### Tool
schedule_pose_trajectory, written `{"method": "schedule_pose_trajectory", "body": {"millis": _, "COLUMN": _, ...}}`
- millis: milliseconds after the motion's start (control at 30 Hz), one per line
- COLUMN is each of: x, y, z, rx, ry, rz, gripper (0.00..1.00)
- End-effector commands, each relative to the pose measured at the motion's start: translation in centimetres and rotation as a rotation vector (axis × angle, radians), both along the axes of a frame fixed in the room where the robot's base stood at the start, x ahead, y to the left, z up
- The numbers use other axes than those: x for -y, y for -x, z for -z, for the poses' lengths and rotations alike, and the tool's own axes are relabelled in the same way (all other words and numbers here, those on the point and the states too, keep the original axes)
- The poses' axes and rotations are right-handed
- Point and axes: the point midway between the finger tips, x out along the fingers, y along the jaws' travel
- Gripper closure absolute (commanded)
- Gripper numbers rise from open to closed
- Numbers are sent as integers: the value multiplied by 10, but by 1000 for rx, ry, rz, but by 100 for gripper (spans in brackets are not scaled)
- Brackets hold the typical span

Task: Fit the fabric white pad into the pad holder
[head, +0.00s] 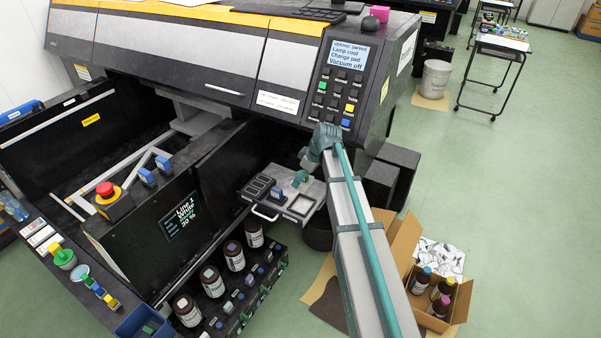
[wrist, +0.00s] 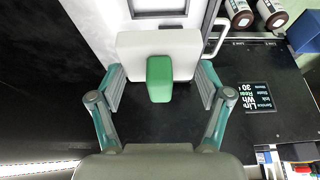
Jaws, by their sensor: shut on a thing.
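The white pad (wrist: 160,48) has a green block (wrist: 160,79) on its face and fills the space between the fingers of my gripper (wrist: 160,88). The teal fingers are shut on the pad's two sides. In the head view my gripper (head: 301,179) is over the light tray that sticks out below the printer's control panel; the pad cannot be clearly told apart there. In the wrist view part of a dark-rimmed frame (wrist: 159,13) shows just beyond the pad, partly cut off by the picture's top edge.
Dark slots (head: 258,187) and a blue-topped piece (head: 277,195) share the tray with the frame. A wire handle (head: 264,214) sticks out at its front. Brown ink bottles (head: 234,256) stand below left. An open cardboard box (head: 437,290) with bottles stands on the floor at right.

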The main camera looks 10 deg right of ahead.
Motion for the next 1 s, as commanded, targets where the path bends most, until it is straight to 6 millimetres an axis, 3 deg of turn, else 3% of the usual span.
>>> {"method": "schedule_pose_trajectory", "body": {"millis": 1000, "x": 0, "y": 0, "z": 82, "rx": -1, "ry": -1, "rz": 2, "gripper": 52}}
